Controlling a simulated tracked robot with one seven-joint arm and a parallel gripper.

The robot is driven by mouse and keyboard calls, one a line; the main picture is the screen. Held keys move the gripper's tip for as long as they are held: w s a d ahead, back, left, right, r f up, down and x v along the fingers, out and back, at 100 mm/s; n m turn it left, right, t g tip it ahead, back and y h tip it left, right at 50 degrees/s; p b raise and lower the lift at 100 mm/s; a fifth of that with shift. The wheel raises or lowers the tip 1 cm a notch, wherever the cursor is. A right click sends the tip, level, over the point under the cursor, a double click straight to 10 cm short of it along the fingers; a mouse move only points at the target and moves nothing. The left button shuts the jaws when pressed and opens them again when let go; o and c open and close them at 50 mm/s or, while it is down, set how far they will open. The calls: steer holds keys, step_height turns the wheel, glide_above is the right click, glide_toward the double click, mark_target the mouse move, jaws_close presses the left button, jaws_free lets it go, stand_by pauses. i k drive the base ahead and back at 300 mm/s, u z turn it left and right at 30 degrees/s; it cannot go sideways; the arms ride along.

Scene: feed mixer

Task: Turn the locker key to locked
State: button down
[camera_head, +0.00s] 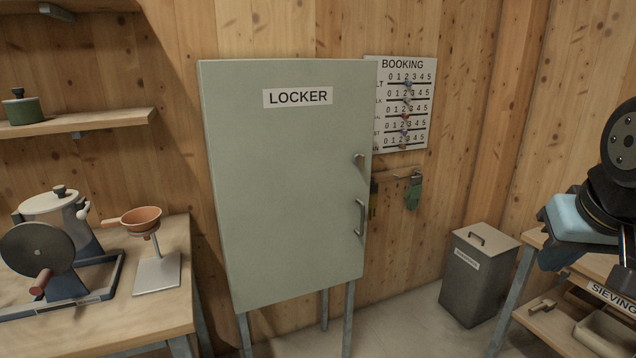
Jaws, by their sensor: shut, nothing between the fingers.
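The locker (280,190) is a tall pale green cabinet on metal legs against the wood wall. Its door is shut. A small metal piece at the door's upper right edge, which looks like the key (360,161), stands out from the door; its exact turn is too small to tell. A metal pull handle (359,218) sits below it. My gripper (549,258) is at the right edge, partly cut off and dark with a light blue part. It is shut and empty, well to the right of the locker and apart from it.
A booking board (402,105) hangs right of the locker, above hooks with a green glove (413,191). A grey bin (480,273) stands on the floor. A bench (75,342) with equipment is at left, a sieving table (545,335) at right.

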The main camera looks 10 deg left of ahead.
mark_target(359, 159)
steer(key=u, duration=0.1)
steer(key=k, duration=0.45)
steer(key=z, duration=0.5)
steer(key=i, duration=1.6)
steer(key=u, duration=0.5)
